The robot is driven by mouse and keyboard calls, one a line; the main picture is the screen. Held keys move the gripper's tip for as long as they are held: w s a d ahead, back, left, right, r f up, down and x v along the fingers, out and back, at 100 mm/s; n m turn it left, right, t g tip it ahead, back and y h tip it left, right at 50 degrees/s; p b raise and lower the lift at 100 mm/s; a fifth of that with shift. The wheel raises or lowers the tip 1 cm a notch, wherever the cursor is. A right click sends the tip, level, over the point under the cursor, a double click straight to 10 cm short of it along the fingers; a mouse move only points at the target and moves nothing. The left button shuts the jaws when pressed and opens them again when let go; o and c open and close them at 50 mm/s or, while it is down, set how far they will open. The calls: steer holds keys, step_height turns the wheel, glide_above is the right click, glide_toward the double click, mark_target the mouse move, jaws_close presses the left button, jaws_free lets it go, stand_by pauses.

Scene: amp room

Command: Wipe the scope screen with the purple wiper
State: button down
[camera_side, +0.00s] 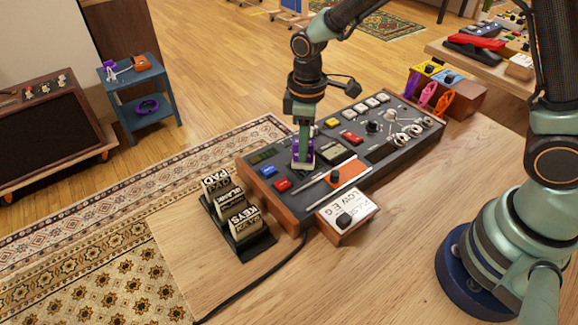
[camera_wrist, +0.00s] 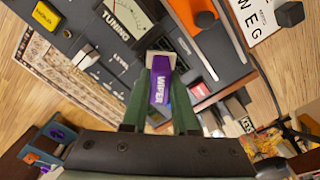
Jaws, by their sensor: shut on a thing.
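My gripper (camera_side: 302,138) is shut on the purple wiper (camera_side: 302,152) and holds it low over the console (camera_side: 375,140). In the wrist view the wiper (camera_wrist: 160,84) sits between the two green fingers, its label readable and its pale end pointing at the panel. I cannot tell whether that end touches the panel. The tuning meter (camera_side: 335,150) is just right of the wiper and also shows in the wrist view (camera_wrist: 116,22).
Knobs, coloured buttons and an orange slider panel (camera_side: 341,177) stand up around the wiper. A white-topped box (camera_side: 346,212) and a rack of labelled blocks (camera_side: 237,215) are at the console's near side. The wooden table (camera_side: 370,270) is clear in front.

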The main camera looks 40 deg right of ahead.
steer(key=shift+s+f, duration=0.1)
steer(key=shift+s, duration=1.85)
step_height(320, 180, up, 8)
steer(key=shift+r, duration=0.2)
steer(key=shift+d, duration=0.1)
steer(key=shift+f, duration=0.15)
